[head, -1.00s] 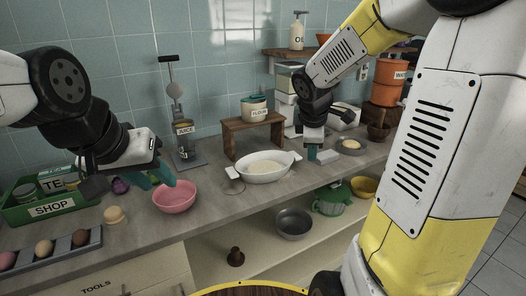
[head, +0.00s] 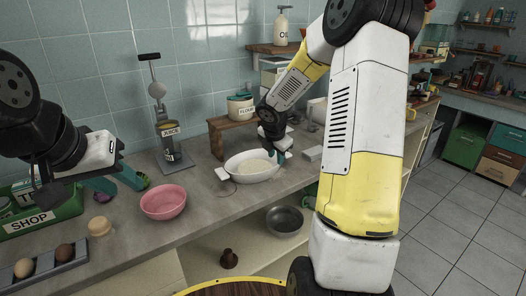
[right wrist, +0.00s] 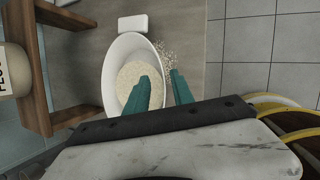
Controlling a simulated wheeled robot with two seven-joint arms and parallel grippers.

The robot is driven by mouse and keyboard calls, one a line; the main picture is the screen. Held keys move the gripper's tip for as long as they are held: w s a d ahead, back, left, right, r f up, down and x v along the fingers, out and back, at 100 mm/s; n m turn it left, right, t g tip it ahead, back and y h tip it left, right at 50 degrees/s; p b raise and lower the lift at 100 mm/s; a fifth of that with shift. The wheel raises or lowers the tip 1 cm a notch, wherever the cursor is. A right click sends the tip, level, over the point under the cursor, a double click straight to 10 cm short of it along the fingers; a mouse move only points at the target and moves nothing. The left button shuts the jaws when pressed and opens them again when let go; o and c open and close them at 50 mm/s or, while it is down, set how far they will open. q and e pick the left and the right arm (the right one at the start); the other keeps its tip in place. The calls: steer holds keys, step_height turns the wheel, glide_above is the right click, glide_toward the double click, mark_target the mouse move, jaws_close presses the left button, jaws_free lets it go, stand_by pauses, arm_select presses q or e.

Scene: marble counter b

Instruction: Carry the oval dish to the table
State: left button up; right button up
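The white oval dish (head: 247,177) stands on the counter with pale grainy food in it. It also shows in the right wrist view (right wrist: 128,48), with a handle at its top end. My right gripper (head: 280,156) is at the dish's right end. In the right wrist view its two teal fingers (right wrist: 159,92) are apart, one over the inside of the dish and one outside its rim. I cannot tell whether they touch the dish. My left gripper (head: 116,182) is open and empty above the counter, left of the pink bowl (head: 163,203).
A wooden stand (head: 217,138) with a flour pot (head: 240,107) is behind the dish. A juice press (head: 170,150) stands to its left. A white block (head: 312,153) lies right of my right gripper. A dark bowl (head: 284,221) sits on the shelf below. Open floor (head: 455,220) is at the right.

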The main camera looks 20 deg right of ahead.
mark_target(277, 166)
steer(key=x, duration=0.7)
steer(key=shift+w+f, duration=0.1)
steer(key=shift+f, duration=0.2)
jaws_close()
stand_by(1.2)
